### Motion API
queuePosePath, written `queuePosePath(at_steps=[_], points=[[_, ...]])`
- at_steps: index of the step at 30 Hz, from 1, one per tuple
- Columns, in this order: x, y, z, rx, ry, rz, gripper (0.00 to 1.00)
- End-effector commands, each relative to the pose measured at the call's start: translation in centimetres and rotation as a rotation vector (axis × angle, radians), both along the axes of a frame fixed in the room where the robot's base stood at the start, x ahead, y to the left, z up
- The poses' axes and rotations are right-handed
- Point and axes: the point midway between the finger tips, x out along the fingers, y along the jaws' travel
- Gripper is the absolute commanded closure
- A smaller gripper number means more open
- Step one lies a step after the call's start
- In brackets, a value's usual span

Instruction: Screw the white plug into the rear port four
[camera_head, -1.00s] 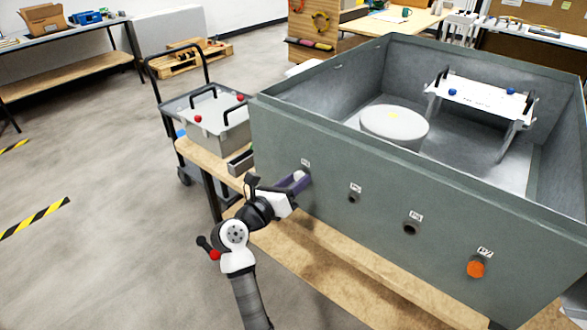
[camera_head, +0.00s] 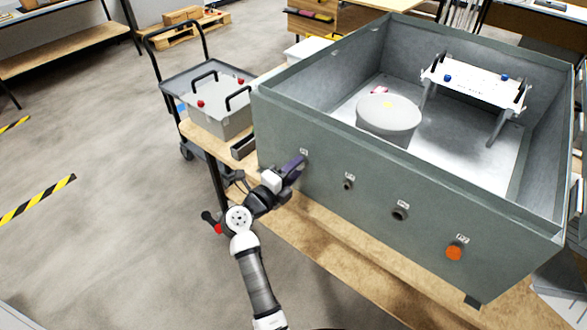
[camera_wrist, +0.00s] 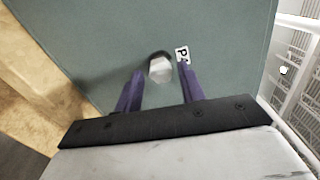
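The white plug (camera_wrist: 160,69) shows in the wrist view as a pale hexagonal head at a dark round port in the grey-green wall. A white label (camera_wrist: 183,54), which seems to read P4, is beside it. My gripper (camera_wrist: 160,73) has its two purple fingers on either side of the plug, with gaps showing, so it is open. In the head view my gripper (camera_head: 298,161) is at the leftmost port of the analyser box (camera_head: 330,140), and its purple finger hides the plug. How deep the plug sits cannot be told.
Along the same wall are a small port (camera_head: 348,184), a larger port (camera_head: 399,213) and an orange plug (camera_head: 453,253). A wooden table (camera_head: 335,240) carries the box. A grey case (camera_head: 218,118) stands left of it, near a cart (camera_head: 170,80).

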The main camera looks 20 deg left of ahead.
Motion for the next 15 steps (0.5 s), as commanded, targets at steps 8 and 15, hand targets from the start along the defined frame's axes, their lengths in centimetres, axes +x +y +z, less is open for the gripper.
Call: queuePosePath(at_steps=[8, 15], points=[[-0.03, -0.07, 0.04, -0.352, 0.128, 0.0, 0.61], [-0.04, -0.11, 0.06, -0.553, 0.201, 0.0, 0.61]])
